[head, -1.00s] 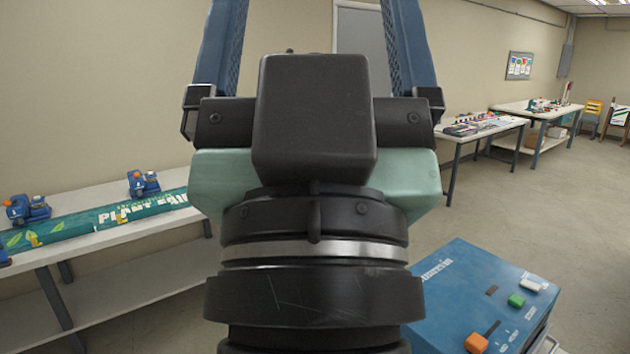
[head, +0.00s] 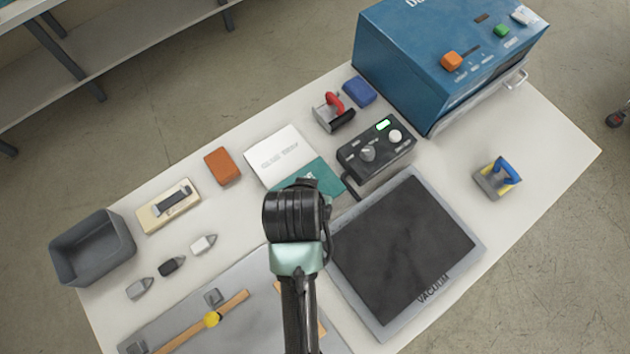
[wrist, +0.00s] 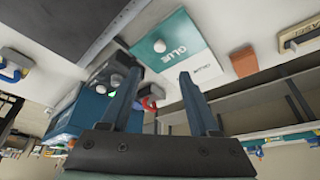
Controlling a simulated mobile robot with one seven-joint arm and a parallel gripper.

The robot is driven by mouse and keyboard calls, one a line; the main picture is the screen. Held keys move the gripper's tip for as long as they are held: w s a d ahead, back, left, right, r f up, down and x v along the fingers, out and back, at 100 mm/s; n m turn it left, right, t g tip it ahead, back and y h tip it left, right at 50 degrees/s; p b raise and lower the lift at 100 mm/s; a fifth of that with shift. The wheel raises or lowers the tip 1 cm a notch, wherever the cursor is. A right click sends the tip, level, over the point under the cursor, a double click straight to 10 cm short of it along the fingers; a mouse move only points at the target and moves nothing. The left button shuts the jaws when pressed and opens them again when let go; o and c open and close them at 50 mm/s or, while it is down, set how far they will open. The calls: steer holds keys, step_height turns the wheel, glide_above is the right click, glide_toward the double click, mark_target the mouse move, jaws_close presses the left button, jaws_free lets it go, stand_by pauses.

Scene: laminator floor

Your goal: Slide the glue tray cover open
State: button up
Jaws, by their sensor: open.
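The glue tray lies flat on the table, with a white lettered part (head: 276,153) and a teal part (head: 318,176) side by side. My arm hides part of the teal side in the head view. The fingertips are hidden in the head view.
A black control box (head: 376,149) and a vacuum plate (head: 405,250) stand close right of the tray. An orange-brown block (head: 222,166) is to its left, and a red-handled tool (head: 334,110) behind. A blue laminator (head: 440,60) fills the back right; a grey bin (head: 92,248) stands far left.

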steer(key=p+x, duration=0.1)
steer(key=x, duration=1.2)
steer(key=shift+s+f, duration=0.1)
jaws_close()
stand_by(1.2)
